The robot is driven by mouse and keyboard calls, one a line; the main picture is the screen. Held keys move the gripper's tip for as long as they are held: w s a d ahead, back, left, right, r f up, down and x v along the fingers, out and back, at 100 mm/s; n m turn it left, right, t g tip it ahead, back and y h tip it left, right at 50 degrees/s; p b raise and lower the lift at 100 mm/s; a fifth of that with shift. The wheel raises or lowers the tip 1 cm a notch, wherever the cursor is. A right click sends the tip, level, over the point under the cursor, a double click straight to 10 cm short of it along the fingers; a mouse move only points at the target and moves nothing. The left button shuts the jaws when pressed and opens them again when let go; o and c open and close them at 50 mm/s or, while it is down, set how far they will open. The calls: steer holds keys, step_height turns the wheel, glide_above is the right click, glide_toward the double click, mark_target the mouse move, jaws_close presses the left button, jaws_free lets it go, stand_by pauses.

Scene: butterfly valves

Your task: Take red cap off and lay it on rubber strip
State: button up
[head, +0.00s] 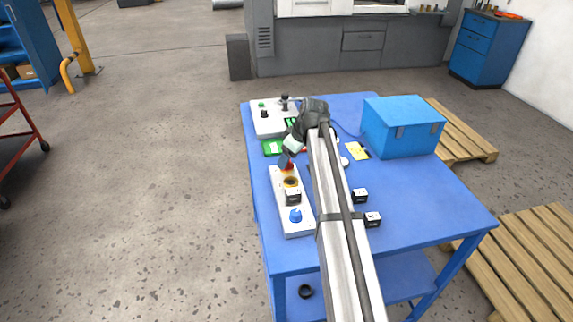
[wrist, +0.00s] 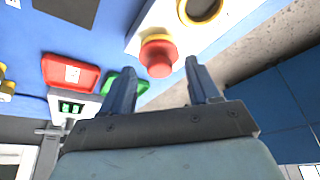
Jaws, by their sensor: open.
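The red cap (wrist: 158,57) sits on an orange-and-white base at the end of a white panel (head: 299,228). In the head view the cap (head: 288,167) is partly hidden by my gripper (head: 285,160). In the wrist view my gripper (wrist: 160,68) is open, with one finger on each side of the cap and the cap near the fingertips. I cannot tell whether a finger touches it. A dark flat piece (wrist: 68,8) at the top left of the wrist view may be the rubber strip, but this is unclear.
The panel also holds a yellow ring (head: 291,182) and a blue knob (head: 295,215). A red tray (wrist: 70,73) and a green tray (wrist: 125,82) lie close to my fingers. A blue box (head: 403,125) stands at the right. The right front of the blue table (head: 440,205) is clear.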

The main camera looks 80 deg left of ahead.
mark_target(291, 165)
steer(key=shift+s+a+f, duration=0.1)
steer(key=shift+a+f, duration=0.05)
steer(key=shift+f, duration=0.3)
steer(key=c, duration=1.1)
step_height(291, 165, up, 9)
steer(key=w, duration=0.1)
steer(key=w+f, duration=0.3)
steer(key=w, duration=0.7)
step_height(291, 165, down, 5)
steer(key=shift+f, duration=2.25)
